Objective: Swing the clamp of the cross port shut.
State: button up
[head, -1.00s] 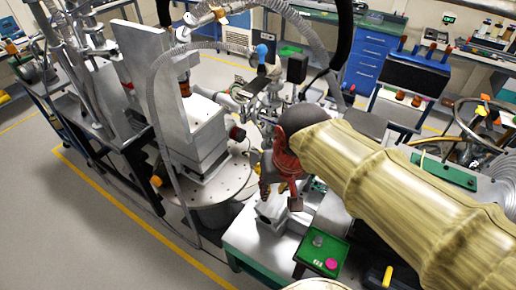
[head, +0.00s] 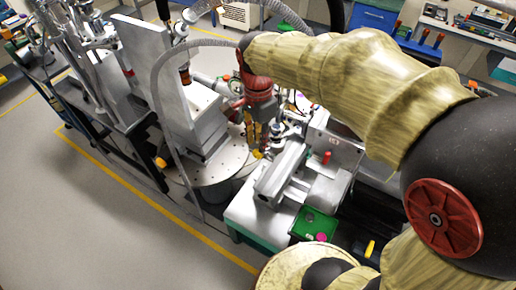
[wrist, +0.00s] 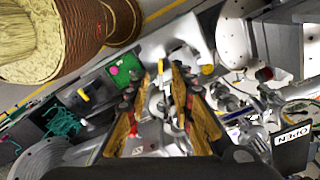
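My gripper (head: 260,152) points down over the bench beside the round plate in the head view. In the wrist view its two yellow-padded fingers (wrist: 160,82) stand apart, with bright metal parts visible between and beyond them. I cannot tell whether they touch any of these. My arm and gripper hide part of this area in the head view.
A round metal plate (head: 222,170) carries a tall grey block (head: 190,125) left of my gripper. A metal rail unit (head: 278,172) sits close on the right. A green tray (head: 313,222) is at the bench front. A grey hose (head: 157,90) arches nearby. Open floor lies left.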

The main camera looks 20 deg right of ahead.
aim_at(258, 154)
jog(key=shift+f, duration=2.6)
jog(key=shift+c, duration=1.4)
grip_shut()
